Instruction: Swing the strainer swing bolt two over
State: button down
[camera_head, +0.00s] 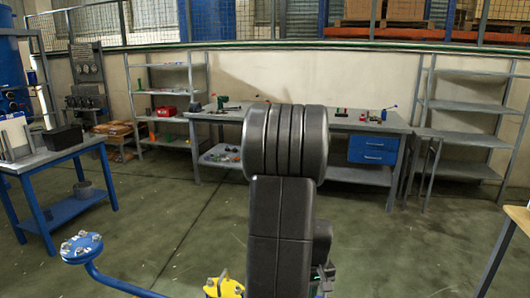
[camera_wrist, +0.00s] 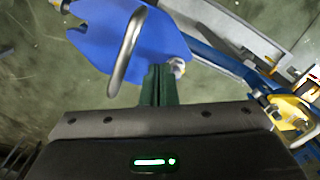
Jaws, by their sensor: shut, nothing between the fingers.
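In the wrist view, my gripper (camera_wrist: 158,72) shows as dark green fingers, closed together and empty. Its tips overlap the lower edge of a blue plate-like part (camera_wrist: 150,35), perhaps the strainer's cover; I cannot tell whether they touch. A curved grey metal handle (camera_wrist: 127,50) lies across the blue part, left of the fingertips. A small pale metal piece (camera_wrist: 178,67) sits just right of the tips; I cannot tell whether it is swing bolt two.
A yellow flange (camera_wrist: 288,112) with bolts is at the right of the wrist view; a yellow bolted part (camera_head: 224,288) shows at the bottom of the head view. A blue pipe flange (camera_head: 82,247) stands lower left. A workbench (camera_head: 350,124) and shelves stand behind, with open floor between.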

jog(key=shift+f+b, duration=0.45)
jog(key=shift+f, duration=0.3)
notch_tip(320, 180, up, 9)
jog(key=a+p, duration=0.1)
jog(key=p, duration=0.6)
jog(key=shift+w, duration=0.15)
